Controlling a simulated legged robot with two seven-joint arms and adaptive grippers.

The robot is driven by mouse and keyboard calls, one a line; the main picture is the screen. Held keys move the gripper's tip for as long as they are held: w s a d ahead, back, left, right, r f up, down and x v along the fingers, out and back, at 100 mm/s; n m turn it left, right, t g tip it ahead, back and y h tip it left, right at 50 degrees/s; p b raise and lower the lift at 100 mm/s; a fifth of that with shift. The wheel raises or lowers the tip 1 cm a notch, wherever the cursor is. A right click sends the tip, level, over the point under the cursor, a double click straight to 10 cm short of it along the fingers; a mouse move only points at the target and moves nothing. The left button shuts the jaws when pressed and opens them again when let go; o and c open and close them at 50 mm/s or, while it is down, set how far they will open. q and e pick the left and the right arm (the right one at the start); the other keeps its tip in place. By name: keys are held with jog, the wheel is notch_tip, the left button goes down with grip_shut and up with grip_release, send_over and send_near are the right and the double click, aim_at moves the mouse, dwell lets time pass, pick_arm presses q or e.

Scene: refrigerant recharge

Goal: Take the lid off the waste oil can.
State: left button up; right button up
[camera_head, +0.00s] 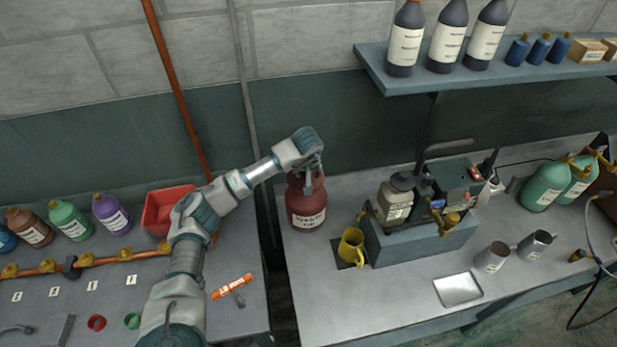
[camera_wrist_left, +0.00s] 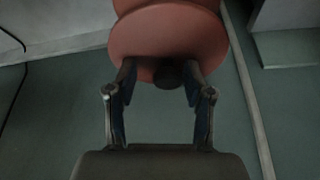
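The waste oil can is a dark red can (camera_head: 306,208) with a white label, upright at the left end of the right-hand bench. Its red body (camera_wrist_left: 165,38) fills the top of the left wrist view. A small dark knob, seemingly its lid (camera_wrist_left: 168,76), shows there between my fingers. My left gripper (camera_head: 314,170) is at the can's top and hides most of the lid in the head view. In the left wrist view its fingers (camera_wrist_left: 160,82) are apart on either side of the knob, with a gap visible. My right gripper is not in view.
A yellow mug (camera_head: 351,247) stands right of the can, near a grey machine (camera_head: 420,240). A red bin (camera_head: 163,212) and several bottles are on the left bench. A shelf (camera_head: 400,86) hangs above. A gap separates the benches.

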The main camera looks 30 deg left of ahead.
pick_arm(q)
jog(key=shift+a+f, duration=0.15)
jog(key=shift+a, duration=0.45)
grip_shut()
jog(key=shift+s, duration=0.1)
jog(key=shift+d, duration=0.2)
jog(key=shift+d+r, duration=0.1)
jog(key=shift+r, duration=0.35)
jog(key=shift+w+r+b, duration=0.2)
jog(key=shift+r+b, duration=0.2)
jog(key=shift+r, duration=0.85)
jog(key=s+d+r+b, duration=0.1)
jog(key=s+d+b, duration=0.1)
jog(key=s+d, duration=0.8)
jog(key=shift+s+d+r, duration=0.2)
jog(key=shift+s+r, duration=0.05)
jog(key=shift+s, duration=0.8)
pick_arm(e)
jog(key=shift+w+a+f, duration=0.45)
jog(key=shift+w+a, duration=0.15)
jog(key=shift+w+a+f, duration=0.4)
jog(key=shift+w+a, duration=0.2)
